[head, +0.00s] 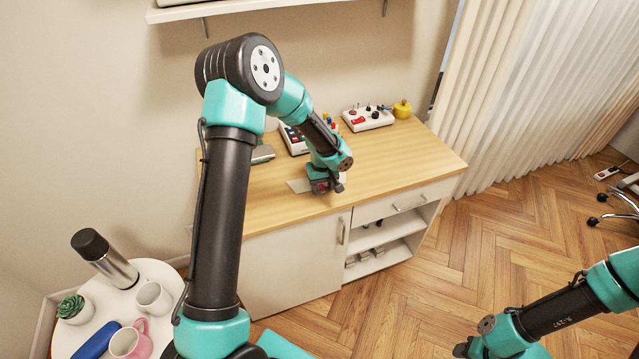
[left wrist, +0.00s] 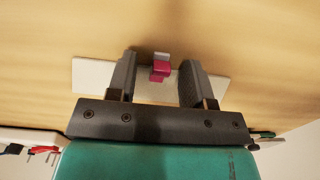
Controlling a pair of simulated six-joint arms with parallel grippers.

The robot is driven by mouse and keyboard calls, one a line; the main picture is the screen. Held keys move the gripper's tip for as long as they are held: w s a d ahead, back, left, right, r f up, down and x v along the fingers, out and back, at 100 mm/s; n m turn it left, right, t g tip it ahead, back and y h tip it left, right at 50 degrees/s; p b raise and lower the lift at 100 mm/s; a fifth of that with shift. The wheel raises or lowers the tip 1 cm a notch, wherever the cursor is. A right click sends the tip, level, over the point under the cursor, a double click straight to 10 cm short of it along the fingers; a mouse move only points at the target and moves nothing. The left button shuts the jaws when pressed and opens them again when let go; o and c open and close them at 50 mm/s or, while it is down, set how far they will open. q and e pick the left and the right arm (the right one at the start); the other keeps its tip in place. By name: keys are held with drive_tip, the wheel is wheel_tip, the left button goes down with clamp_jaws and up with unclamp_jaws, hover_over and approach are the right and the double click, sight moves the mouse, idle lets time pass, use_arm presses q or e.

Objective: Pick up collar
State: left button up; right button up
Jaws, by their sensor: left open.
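A small pink-red piece with a pale grey top (left wrist: 160,68), which I take to be the collar, stands on a thin pale plate (left wrist: 95,78) on the wooden cabinet top. My left gripper (left wrist: 155,80) is open above the plate, with one finger on each side of the pink piece and gaps to both. In the head view my left gripper (head: 327,188) points down over the plate (head: 298,185) and mostly covers the piece. My right gripper (head: 468,348) is low at the bottom right, away from the cabinet; its fingers are not clear.
A white control box with knobs (head: 367,118), a yellow object (head: 402,109) and another panel (head: 293,139) stand along the cabinet's back. The front and right of the wooden top (head: 400,160) are clear. A round white table (head: 165,275) holds cups and a flask.

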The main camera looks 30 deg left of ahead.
sight(323, 186)
use_arm(q)
clamp_jaws()
idle(0.4)
drive_tip(key=shift+r, duration=1.85)
drive_tip(key=s+d, duration=0.4)
drive_tip(key=s, duration=0.3)
drive_tip(key=s+d+r, duration=0.1)
drive_tip(key=s+d, duration=0.3)
drive_tip(key=s, duration=0.3)
drive_tip(key=shift+r, duration=0.15)
drive_tip(key=shift+w, duration=0.15)
